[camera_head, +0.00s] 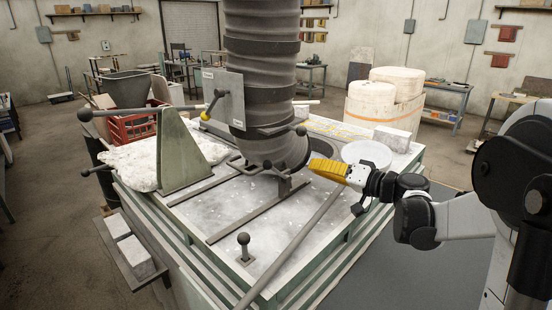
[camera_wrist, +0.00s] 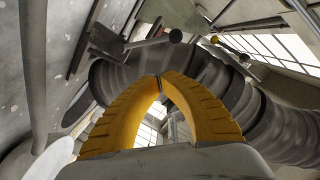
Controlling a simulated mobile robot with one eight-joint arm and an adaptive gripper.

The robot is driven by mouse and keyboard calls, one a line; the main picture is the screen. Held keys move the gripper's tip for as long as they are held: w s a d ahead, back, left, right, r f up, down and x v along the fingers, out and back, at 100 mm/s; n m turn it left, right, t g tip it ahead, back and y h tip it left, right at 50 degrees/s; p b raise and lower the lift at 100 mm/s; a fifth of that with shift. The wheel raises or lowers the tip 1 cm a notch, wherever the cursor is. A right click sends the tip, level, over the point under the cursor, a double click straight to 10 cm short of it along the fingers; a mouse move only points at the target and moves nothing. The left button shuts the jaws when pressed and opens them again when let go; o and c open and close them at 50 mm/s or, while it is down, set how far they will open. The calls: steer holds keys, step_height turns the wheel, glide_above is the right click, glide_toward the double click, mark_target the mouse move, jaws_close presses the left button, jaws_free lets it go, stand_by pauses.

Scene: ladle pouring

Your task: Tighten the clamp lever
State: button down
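My gripper (camera_head: 313,164) has yellow ribbed fingers and is at the right side of the large dark ribbed duct. In the wrist view its fingertips (camera_wrist: 161,76) meet, with nothing visible between them. A dark lever with a ball end (camera_head: 301,130) stands at the duct, above and left of my fingertips; I cannot tell for certain that it is the clamp lever. In the wrist view, a ball-ended lever (camera_wrist: 175,36) shows above the fingers, apart from them. A yellow-knobbed lever (camera_head: 205,116) is at the labelled plate left of the duct; the yellow knob also shows in the wrist view (camera_wrist: 214,40).
The ribbed duct (camera_head: 262,80) rises from the metal table (camera_head: 225,210). A green triangular bracket (camera_head: 178,155) and a long ball-ended bar (camera_head: 85,115) are at left. A short ball-topped lever (camera_head: 243,239) stands in front. A white round dish (camera_head: 367,154) lies behind my gripper.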

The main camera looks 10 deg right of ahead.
mark_target(278, 173)
steer(key=shift+w+d+r, duration=0.2)
steer(key=shift+d, duration=0.2)
steer(key=shift+w+d+r, duration=0.15)
steer(key=shift+w+d, duration=0.05)
steer(key=shift+d, duration=0.2)
steer(key=w+a+f+b, duration=0.1)
steer(key=w+a+f, duration=0.2)
steer(key=w+a, duration=0.4)
steer(key=shift+a+b, duration=0.3)
steer(key=shift+a, duration=0.55)
